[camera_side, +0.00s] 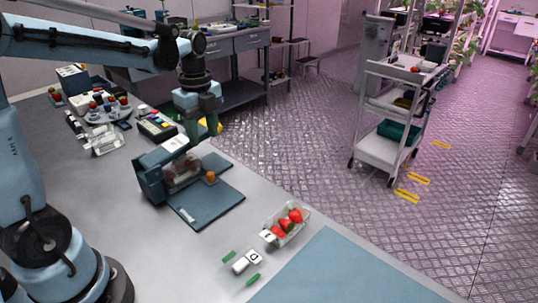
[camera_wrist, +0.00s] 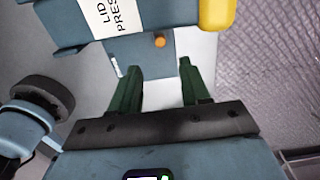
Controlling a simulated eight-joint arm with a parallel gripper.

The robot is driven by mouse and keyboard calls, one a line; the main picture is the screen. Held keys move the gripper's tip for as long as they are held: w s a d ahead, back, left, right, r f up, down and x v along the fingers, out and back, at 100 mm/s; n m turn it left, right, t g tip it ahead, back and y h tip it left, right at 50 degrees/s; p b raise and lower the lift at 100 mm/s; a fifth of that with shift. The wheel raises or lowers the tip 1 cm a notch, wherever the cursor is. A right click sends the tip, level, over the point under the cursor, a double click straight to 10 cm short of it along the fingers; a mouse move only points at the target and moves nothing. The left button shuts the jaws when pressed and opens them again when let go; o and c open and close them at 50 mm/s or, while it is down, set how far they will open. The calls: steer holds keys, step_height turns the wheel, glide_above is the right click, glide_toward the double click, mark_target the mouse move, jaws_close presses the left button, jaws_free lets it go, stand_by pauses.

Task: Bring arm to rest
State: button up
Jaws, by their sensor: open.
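My gripper (camera_side: 203,134) hangs from the arm above the lid press (camera_side: 151,182), with its green fingers pointing down. In the wrist view the two fingers (camera_wrist: 158,72) are apart with nothing between them. The press is blue-grey with a white label, and it also shows at the top left of the wrist view (camera_wrist: 62,22). A yellow handle end (camera_wrist: 216,12) shows close to the fingers. An orange knob (camera_side: 211,177) stands on the press base (camera_side: 222,205). A clear box with something reddish inside (camera_side: 181,176) appears to sit under the press, partly hidden.
A clear punnet of strawberries (camera_side: 288,224) stands on the grey table right of the press. White tags and green pieces (camera_side: 243,263) lie near it, beside a blue mat (camera_side: 345,275). A round rack (camera_side: 107,112) and small devices stand behind left. A trolley (camera_side: 391,130) stands on the floor.

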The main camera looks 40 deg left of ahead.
steer(key=shift+r, duration=0.15)
steer(key=s+d+n+t, duration=0.7)
steer(key=d+n, duration=0.4)
steer(key=n, duration=0.7)
